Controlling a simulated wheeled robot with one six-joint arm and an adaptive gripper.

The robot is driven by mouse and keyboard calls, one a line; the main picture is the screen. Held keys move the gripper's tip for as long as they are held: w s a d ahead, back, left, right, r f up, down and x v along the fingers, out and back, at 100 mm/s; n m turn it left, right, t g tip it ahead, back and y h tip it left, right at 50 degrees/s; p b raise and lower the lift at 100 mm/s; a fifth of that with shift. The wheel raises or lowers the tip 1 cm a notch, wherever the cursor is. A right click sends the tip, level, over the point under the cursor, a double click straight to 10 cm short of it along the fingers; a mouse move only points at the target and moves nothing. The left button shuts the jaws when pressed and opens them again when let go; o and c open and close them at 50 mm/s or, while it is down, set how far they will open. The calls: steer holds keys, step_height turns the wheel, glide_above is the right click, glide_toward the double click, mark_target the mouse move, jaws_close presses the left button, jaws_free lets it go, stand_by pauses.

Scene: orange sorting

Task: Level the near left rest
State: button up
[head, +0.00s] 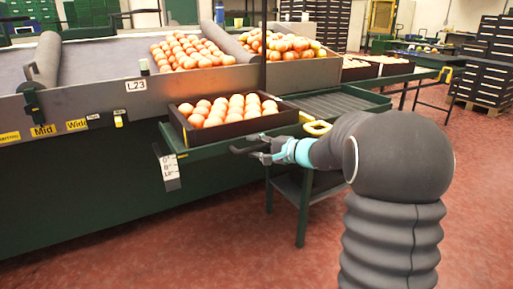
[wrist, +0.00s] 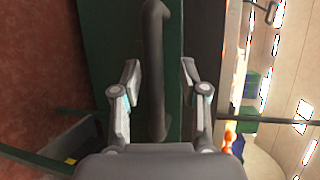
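The near left rest (head: 228,142) is a green shelf on the side of the dark green bench. It bears a dark crate (head: 240,128) filled with oranges. A white plate with angle marks (head: 170,172) hangs at its left end; the rest's exact tilt is hard to tell. My gripper (head: 264,153) is at the rest's front edge. In the wrist view a dark bar handle (wrist: 156,25) runs between the two fingers of my gripper (wrist: 159,72). The fingers are apart, with gaps on both sides of the bar.
A slatted green rest (head: 335,104) lies to the right, with a yellow handle (head: 317,127) at its near corner. Heaps of oranges (head: 190,50) lie on the bench behind. Stacked black crates (head: 485,65) stand at the far right. The red floor (head: 130,240) in front is clear.

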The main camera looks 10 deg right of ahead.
steer(key=v, duration=1.2)
stand_by(0.3)
